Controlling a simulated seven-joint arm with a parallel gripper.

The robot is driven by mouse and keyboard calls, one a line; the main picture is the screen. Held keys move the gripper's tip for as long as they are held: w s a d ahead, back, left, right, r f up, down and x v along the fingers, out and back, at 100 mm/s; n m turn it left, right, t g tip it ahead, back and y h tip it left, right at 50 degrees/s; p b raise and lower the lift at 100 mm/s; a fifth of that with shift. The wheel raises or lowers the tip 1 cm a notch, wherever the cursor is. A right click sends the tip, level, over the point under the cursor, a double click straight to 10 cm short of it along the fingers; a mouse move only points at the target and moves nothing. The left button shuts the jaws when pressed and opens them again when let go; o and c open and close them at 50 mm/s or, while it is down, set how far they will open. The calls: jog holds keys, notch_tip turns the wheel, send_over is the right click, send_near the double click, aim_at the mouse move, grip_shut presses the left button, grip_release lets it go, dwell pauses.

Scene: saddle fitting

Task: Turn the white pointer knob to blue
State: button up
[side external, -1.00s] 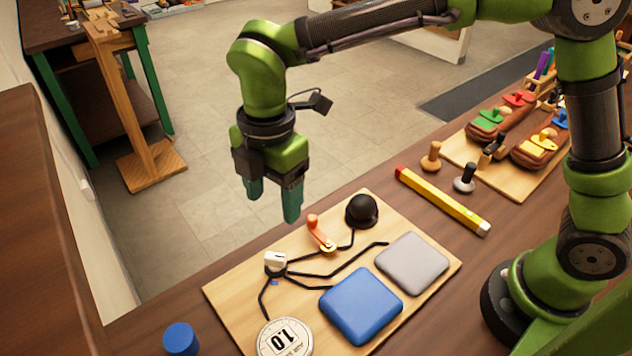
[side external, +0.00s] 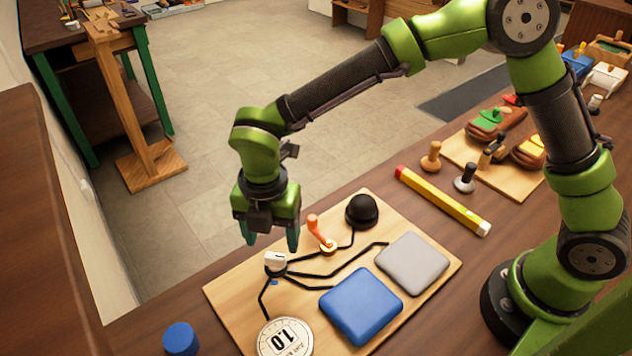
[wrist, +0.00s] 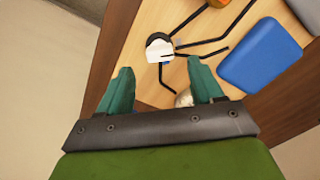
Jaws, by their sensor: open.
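The white pointer knob (side external: 275,261) stands on the wooden board (side external: 222,291), on a dark round base where black lines meet. A small blue mark (side external: 274,283) lies just in front of it. In the wrist view the knob (wrist: 159,50) is ahead of the fingertips, with the blue mark (wrist: 165,63) beside it. The blue pad (side external: 361,305) lies on the board to the right. My gripper (side external: 270,240) is open and empty, pointing down just above and behind the knob, apart from it. The fingers also show in the wrist view (wrist: 160,80).
An orange lever (side external: 318,232) and a black dome (side external: 362,211) stand close to the right of my gripper. A grey pad (side external: 413,263) and a round white 1.0 disc (side external: 285,338) are also on the board. A blue cylinder (side external: 181,339) stands front left.

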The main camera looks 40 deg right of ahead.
aim_at(275, 255)
notch_tip(275, 255, down, 5)
dwell(0.3)
jog(key=c, duration=1.1)
jog(key=shift+o, duration=0.2)
